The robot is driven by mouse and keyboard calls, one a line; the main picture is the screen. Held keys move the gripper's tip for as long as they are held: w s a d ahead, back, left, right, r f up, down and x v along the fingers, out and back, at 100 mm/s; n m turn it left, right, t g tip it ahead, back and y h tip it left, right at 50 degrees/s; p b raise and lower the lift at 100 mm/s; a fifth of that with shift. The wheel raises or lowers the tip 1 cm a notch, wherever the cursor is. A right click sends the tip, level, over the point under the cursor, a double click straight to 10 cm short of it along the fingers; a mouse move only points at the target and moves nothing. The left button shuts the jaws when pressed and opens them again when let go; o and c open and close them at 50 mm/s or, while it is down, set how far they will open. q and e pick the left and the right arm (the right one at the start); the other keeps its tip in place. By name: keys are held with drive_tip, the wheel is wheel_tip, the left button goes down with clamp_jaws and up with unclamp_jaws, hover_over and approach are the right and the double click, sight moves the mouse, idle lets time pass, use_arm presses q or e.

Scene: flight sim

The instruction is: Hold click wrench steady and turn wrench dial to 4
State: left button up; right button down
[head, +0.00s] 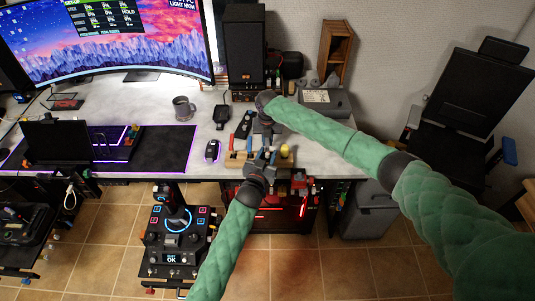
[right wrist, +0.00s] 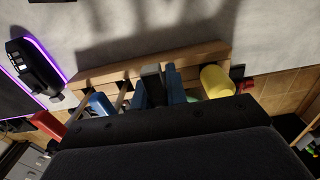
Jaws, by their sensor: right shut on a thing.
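A wooden tool rack (head: 236,160) sits at the front edge of the desk. In the right wrist view the rack (right wrist: 205,52) holds blue-handled tools (right wrist: 100,103) and a yellow cylinder (right wrist: 216,82). My right gripper (head: 268,133) reaches down over the rack from behind. It is shut on a narrow tool that is mostly hidden; I cannot tell for sure that this is the click wrench. My left gripper (head: 264,154) is at the front of the rack, close to the right one. Its jaw opening is too small to read. The wrench dial and its number cannot be made out.
A black speaker (head: 244,45) stands behind. A joystick panel (head: 178,235) is below at the left, and a red-lit black case (head: 275,210) is under the desk.

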use_arm(q)
drive_tip(key=shift+w+d, duration=0.15)
drive_tip(key=shift+w, duration=0.25)
clamp_jaws()
drive_tip(key=shift+r+m+g+h, duration=0.2)
drive_tip(key=shift+m+g+h, duration=0.6)
drive_tip(key=shift+m+h, duration=0.65)
drive_tip(key=shift+f+g+h, duration=0.1)
drive_tip(key=shift+g+h, duration=0.2)
drive_tip(key=shift+h, duration=0.35)
unclamp_jaws()
